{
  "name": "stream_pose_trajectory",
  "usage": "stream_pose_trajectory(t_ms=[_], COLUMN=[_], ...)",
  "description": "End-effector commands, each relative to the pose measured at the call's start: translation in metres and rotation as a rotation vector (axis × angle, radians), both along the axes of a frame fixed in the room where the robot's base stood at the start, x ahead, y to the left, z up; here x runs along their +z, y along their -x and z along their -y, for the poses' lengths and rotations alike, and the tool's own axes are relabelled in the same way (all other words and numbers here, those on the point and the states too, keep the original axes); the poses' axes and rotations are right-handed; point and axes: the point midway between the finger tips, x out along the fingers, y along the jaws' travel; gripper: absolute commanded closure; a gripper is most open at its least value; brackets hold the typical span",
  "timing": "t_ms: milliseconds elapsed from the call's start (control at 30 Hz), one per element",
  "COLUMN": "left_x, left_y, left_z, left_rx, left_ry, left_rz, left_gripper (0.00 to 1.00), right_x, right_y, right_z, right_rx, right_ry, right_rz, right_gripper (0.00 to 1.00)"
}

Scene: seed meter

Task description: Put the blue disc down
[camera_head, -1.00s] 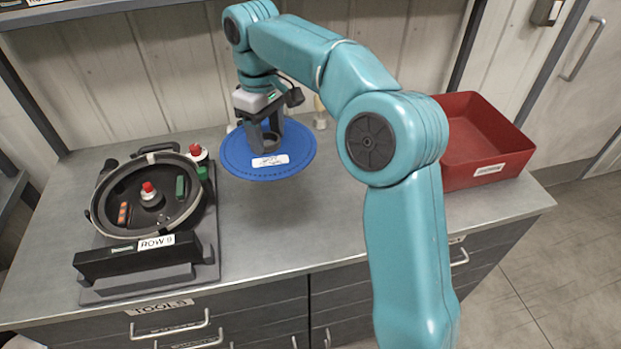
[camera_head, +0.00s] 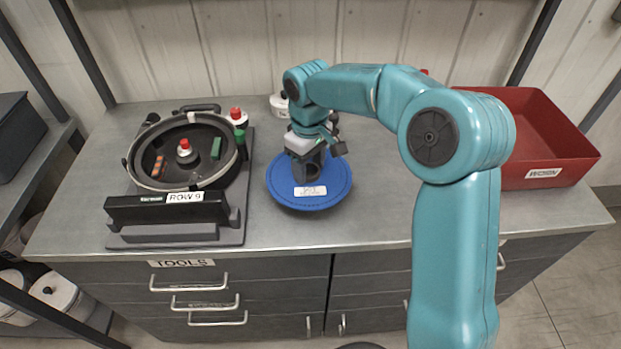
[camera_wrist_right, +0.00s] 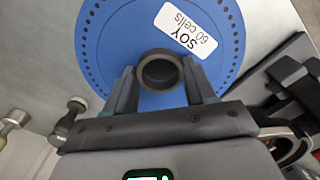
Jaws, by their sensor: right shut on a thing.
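The blue disc (camera_head: 338,193) has a ring of small holes near its rim and a white label. In the wrist view the disc (camera_wrist_right: 110,45) carries a label reading "SOY 60 cells". My right gripper (camera_head: 308,172) is shut on the grey round hub (camera_wrist_right: 160,70) at the disc's middle, one finger on each side. The disc is level, at or very close to the grey counter (camera_head: 380,220), right of the seed meter. I cannot tell whether it touches the counter. My left gripper is not in view.
The open seed meter (camera_head: 127,178), labelled ROW 9, stands left of the disc, with a red-capped bottle (camera_head: 237,118) at its back right. A red bin (camera_head: 545,172) stands at the right. A white container (camera_head: 279,104) is behind my gripper. The counter's front strip is clear.

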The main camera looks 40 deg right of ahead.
Motion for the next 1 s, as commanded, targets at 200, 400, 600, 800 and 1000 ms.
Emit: stream_pose_trajectory(t_ms=[200,400,600,800,1000], left_x=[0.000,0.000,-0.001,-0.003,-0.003], left_y=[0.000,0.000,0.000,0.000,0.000], left_z=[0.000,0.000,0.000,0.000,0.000], left_rx=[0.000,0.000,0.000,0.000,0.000], left_ry=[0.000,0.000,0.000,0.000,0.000], left_rz=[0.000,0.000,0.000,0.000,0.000], left_gripper=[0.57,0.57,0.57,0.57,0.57], right_x=[-0.030,-0.046,-0.045,-0.049,-0.049], right_y=[0.002,0.002,0.002,0.002,0.002], right_z=[0.002,0.002,0.002,0.002,0.002], right_rx=[-0.003,-0.002,-0.002,-0.002,-0.002], right_ry=[-0.001,0.000,0.000,0.000,-0.001], right_rz=[-0.003,0.000,0.001,0.001,0.000], right_gripper=[0.75,0.75,0.75,0.29,0.20])
